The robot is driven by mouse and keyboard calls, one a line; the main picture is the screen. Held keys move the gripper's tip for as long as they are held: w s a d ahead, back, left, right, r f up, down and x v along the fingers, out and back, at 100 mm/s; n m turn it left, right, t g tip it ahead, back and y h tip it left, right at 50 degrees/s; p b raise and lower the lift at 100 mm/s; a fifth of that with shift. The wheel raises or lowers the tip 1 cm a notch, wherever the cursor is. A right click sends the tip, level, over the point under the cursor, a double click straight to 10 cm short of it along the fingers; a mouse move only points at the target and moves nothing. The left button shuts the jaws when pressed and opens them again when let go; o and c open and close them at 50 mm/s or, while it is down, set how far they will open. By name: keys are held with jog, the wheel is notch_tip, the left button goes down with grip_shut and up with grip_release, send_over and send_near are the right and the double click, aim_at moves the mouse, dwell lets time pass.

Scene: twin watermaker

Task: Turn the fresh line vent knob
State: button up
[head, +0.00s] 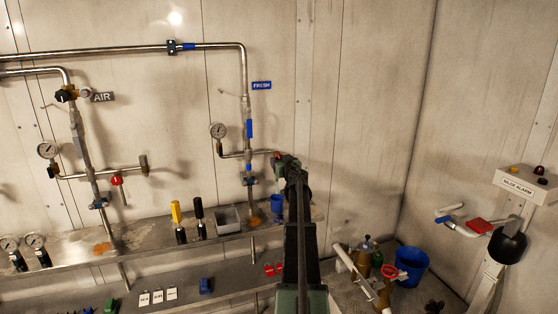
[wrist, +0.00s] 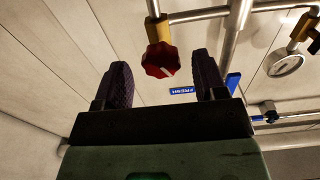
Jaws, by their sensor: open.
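The fresh line vent knob is a red, many-sided knob (wrist: 161,60) with a pale line on its face, on a brass fitting (wrist: 156,29) in the wrist view. In the head view only a bit of red (head: 276,154) shows at the end of the fresh line's side branch, mostly hidden by my gripper (head: 287,164). In the wrist view my gripper (wrist: 162,76) is open and empty. Its two dark, ridged fingers stand either side of the knob's line of sight, with gaps on both sides. I cannot tell how far the fingertips are from it.
A blue FRESH label (head: 262,85) is on the wall beside the pipe. A pressure gauge (head: 218,131) stands left of the branch. A shelf (head: 150,237) below carries a grey bin (head: 229,219) and a blue cup (head: 277,203).

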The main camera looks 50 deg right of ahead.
jog(key=x, duration=0.2)
jog(key=shift+w+d, duration=0.2)
jog(key=shift+w, duration=0.15)
jog(key=shift+c, duration=0.3)
jog(key=c, duration=0.9)
jog(key=shift+o, duration=0.2)
jog(key=n, duration=0.2)
jog(key=shift+n, duration=0.4)
jog(key=o, duration=0.9)
jog(key=shift+s, duration=0.1)
